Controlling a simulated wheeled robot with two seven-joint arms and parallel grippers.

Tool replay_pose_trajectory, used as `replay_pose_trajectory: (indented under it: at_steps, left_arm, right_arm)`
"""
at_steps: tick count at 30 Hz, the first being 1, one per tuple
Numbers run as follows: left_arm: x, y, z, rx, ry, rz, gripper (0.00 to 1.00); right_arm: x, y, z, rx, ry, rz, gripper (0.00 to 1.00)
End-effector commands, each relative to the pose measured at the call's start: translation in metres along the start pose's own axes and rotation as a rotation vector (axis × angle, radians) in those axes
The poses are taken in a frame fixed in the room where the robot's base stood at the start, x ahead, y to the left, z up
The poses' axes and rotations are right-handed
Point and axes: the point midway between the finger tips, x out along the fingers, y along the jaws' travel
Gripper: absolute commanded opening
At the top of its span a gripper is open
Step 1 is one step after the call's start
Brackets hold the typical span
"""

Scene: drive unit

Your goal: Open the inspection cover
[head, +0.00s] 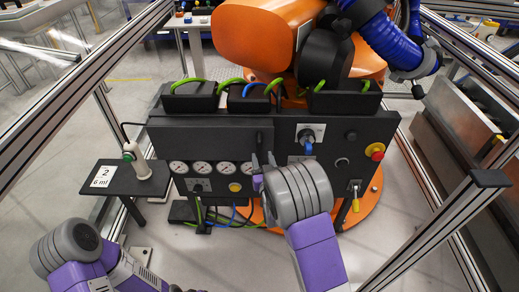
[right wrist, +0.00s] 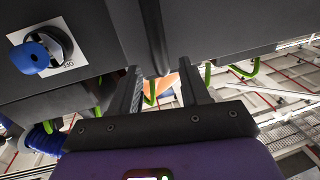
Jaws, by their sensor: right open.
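The inspection cover (head: 205,140) appears to be the dark grey panel on the left of the drive unit's front, above the gauges. It looks shut. A dark upright handle (head: 259,138) stands near its right edge; the handle also shows in the right wrist view (right wrist: 153,38). My right gripper (head: 263,160) is open at the lower end of the handle. In the right wrist view its two fingers (right wrist: 158,88) stand apart, with the handle's end between or just beyond them; I cannot tell whether they touch it. My left arm shows at the lower left, but its gripper does not.
Right of the handle are a blue knob (head: 308,148), a red emergency button (head: 375,152) and a yellow-tagged key (head: 355,195). Gauges (head: 201,168) sit below the cover. A side shelf (head: 125,178) holds a small bottle (head: 137,160). Metal frame posts flank both sides.

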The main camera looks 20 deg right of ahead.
Motion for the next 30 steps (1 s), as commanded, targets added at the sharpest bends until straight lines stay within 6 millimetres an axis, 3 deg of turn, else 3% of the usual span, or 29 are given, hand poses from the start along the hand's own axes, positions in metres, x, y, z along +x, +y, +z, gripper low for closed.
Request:
replay_pose_trajectory:
  at_steps: [6,12,23,25,30]
  left_arm:
    - [0.004,-0.002,0.0,0.0,0.0,0.0,0.78]
    - [0.006,-0.003,0.0,0.0,0.0,0.0,0.78]
    - [0.007,-0.003,0.0,0.0,0.0,0.0,0.78]
    - [0.007,-0.003,0.0,0.0,0.0,0.0,0.78]
    - [0.007,-0.003,0.0,0.0,0.0,0.0,0.78]
  right_arm:
    - [0.033,0.0,0.002,-0.001,-0.001,-0.001,0.46]
    - [0.054,0.0,0.002,0.0,-0.004,-0.001,0.46]
    - [0.059,0.0,0.002,0.0,-0.006,0.0,0.46]
    - [0.059,0.0,0.002,0.0,-0.006,0.0,0.4]
    - [0.059,0.0,0.002,0.0,-0.006,0.0,0.14]
